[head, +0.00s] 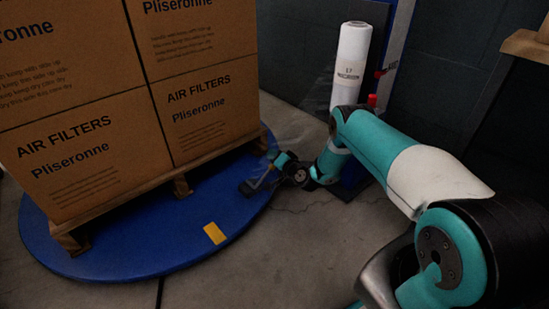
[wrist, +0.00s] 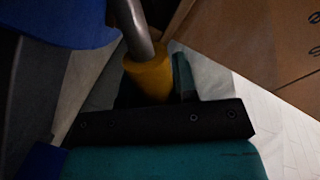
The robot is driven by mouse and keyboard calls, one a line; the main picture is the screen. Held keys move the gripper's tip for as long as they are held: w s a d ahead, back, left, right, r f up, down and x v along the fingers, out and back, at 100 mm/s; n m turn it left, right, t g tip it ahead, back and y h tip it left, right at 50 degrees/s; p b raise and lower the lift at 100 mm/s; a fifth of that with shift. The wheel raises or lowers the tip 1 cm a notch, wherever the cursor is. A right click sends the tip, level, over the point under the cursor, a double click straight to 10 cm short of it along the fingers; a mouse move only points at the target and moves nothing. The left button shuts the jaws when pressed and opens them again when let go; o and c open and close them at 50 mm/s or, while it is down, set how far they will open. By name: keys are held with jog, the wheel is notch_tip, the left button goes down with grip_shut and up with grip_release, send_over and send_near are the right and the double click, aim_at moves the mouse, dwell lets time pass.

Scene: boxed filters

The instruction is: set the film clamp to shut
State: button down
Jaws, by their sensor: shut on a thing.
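In the wrist view, a yellow grip (wrist: 150,78) on a grey metal rod (wrist: 131,25) sits between the fingers of my gripper (wrist: 156,70). My gripper is shut on this yellow grip. The rod runs up out of the picture; I take it for the film clamp's lever, but the clamp's jaw is not clear. In the head view, my gripper (head: 263,180) is low at the right rim of the blue turntable (head: 150,245), beside the pallet's corner. The grip and lever are too dark and small there to tell their angle.
Stacked air filter boxes (head: 195,105) stand on a wooden pallet (head: 182,188) on the turntable, close to my gripper. A white film roll (head: 349,62) stands upright at a mast behind my arm. A yellow mark (head: 214,233) lies on the turntable. Floor at front is clear.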

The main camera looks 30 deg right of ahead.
jog(key=shift+f, duration=0.2)
jog(key=c, duration=0.9)
grip_release()
jog(key=shift+r, duration=0.1)
jog(key=s+r+p, duration=0.1)
jog(key=s+p, duration=0.4)
jog(key=s+d+r+p, duration=0.1)
jog(key=s+p, duration=0.4)
jog(key=s, duration=0.1)
jog(key=s+p, duration=0.5)
jog(key=s, duration=0.1)
jog(key=shift+s+d+r, duration=0.1)
jog(key=shift+d+r, duration=0.3)
